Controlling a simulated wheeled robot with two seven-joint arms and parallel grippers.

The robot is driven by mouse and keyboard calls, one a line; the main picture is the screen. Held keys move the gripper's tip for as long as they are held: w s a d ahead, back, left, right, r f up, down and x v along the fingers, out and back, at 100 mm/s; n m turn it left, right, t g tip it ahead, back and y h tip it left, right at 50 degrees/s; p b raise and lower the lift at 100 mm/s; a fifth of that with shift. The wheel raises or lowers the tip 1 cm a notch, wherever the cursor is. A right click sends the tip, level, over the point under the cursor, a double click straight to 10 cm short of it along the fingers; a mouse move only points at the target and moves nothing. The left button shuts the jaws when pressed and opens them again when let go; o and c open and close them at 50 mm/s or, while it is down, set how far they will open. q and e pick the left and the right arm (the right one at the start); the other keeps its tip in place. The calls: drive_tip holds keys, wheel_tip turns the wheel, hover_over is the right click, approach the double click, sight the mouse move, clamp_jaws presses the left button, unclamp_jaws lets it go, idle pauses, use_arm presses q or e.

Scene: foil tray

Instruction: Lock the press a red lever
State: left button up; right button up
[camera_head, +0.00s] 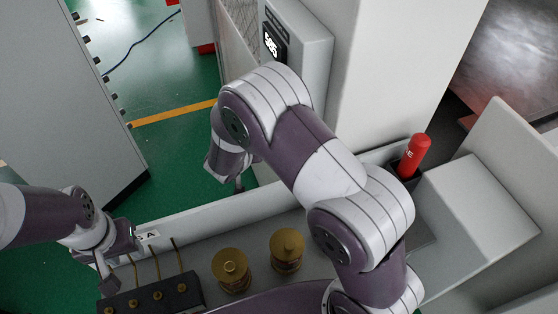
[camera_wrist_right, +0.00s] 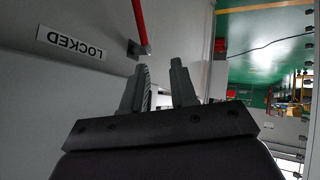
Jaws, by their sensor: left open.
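A red lever (camera_wrist_right: 140,22) runs down from the top edge in the right wrist view, ending at a small dark bracket on a grey wall. A "LOCKED" label (camera_wrist_right: 70,43), upside down, is left of it. My right gripper (camera_wrist_right: 163,72) has its fingers apart with nothing between them; the lever's end is just beyond the left finger, and I cannot tell if they touch. In the head view that gripper is mostly hidden by my right arm. My left gripper (camera_head: 106,276) is open at the lower left, by the dark terminal block (camera_head: 152,298).
A red upright handle (camera_head: 414,156) stands in a dark slot at the right. Two brass-coloured round parts (camera_head: 231,268) sit in the grey tray. A grey panel with a lit display (camera_head: 272,42) is at the top. Green floor shows at the left.

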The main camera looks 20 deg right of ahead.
use_arm(q)
drive_tip(key=shift+w+f, duration=0.35)
drive_tip(key=shift+f, duration=0.05)
use_arm(e)
drive_tip(key=shift+m+g+h, duration=0.6)
drive_tip(key=shift+g+h, duration=0.1)
drive_tip(key=s+x, duration=0.1)
drive_tip(key=x, duration=0.4)
drive_tip(key=s+f+x, duration=0.1)
drive_tip(key=x, duration=0.5)
drive_tip(key=s+f+x, duration=0.1)
drive_tip(key=x, duration=0.4)
drive_tip(key=shift+w+d+f, duration=0.1)
drive_tip(key=shift+d+f, duration=0.05)
drive_tip(key=shift+d, duration=0.4)
clamp_jaws()
use_arm(q)
wheel_tip(320, 180, up, 3)
drive_tip(key=p, duration=0.3)
drive_tip(key=shift+r+p, duration=0.2)
drive_tip(key=shift+p, duration=0.2)
use_arm(e)
drive_tip(key=shift+s+r+g, duration=0.25)
drive_tip(key=shift+r+g, duration=0.05)
drive_tip(key=shift+g, duration=0.3)
